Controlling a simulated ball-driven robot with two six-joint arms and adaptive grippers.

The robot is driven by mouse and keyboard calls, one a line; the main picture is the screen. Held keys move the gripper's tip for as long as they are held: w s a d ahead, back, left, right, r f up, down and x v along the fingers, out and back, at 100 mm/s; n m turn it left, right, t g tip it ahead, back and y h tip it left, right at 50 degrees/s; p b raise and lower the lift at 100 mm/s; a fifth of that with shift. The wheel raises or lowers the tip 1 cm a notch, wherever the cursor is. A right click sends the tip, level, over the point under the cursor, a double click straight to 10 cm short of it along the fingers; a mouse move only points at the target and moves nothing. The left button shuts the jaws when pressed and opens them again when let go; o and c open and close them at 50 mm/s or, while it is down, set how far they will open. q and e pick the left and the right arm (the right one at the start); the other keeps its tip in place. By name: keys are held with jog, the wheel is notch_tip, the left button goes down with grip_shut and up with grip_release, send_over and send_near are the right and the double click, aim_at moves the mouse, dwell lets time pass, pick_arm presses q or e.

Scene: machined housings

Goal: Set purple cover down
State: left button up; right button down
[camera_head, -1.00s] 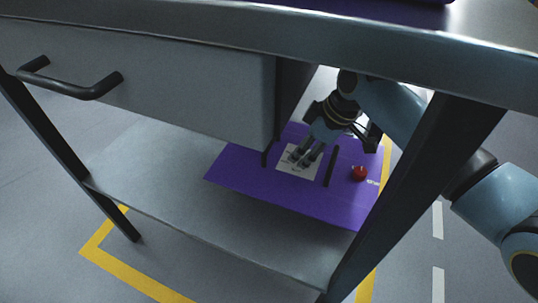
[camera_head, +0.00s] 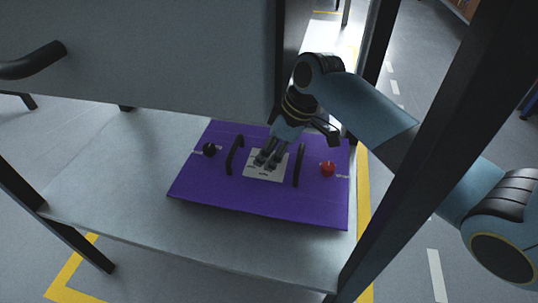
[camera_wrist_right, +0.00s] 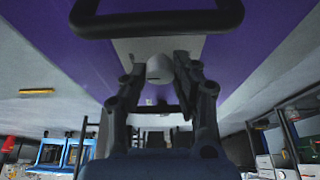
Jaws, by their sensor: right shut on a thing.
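I cannot tell whether the cover touches the shelf. My left gripper is out of view.
The grey lower shelf (camera_head: 95,180) is clear to the left of the cover. A grey drawer box (camera_head: 150,60) hangs above it, with a dark handle (camera_head: 35,62) at left. A dark table leg (camera_head: 440,130) stands in front of my right arm.

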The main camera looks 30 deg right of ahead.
aim_at(281, 166)
jog(key=shift+s+f, duration=0.15)
jog(key=shift+f, duration=0.45)
jog(key=c, duration=1)
grip_release()
jog(key=shift+f, duration=0.2)
jog(key=r, duration=0.2)
jog(key=r+p, duration=0.1)
jog(key=shift+d, duration=0.25)
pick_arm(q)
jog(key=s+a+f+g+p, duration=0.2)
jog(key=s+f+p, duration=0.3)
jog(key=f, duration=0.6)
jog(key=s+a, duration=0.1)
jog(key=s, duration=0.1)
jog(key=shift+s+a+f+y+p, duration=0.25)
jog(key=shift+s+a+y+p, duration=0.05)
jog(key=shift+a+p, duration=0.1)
pick_arm(e)
jog(key=v, duration=1)
jog(key=shift+s+r, duration=0.1)
jog(key=shift+r, duration=0.2)
